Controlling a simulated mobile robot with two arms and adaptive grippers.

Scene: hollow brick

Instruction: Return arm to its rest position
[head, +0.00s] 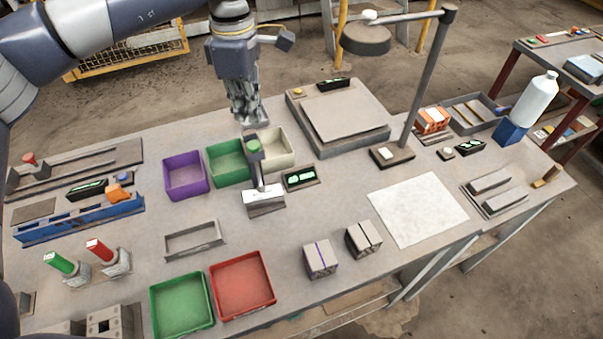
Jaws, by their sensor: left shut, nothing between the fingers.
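My left arm (120,30) comes in from the upper left. My left gripper (252,122) points down, shut and empty, above the back middle of the workbench. In the picture it overlaps the area by the green and cream bins. A grey hollow brick (104,323) stands at the bottom left, partly cut off by the frame. An orange brick-like block (432,120) sits at the back right. My right gripper is out of view.
Purple (184,175), green (226,163) and cream bins (290,149) are close by. A lamp (366,37) on a tall stand rises at right. A white sheet (418,210) lies bare.

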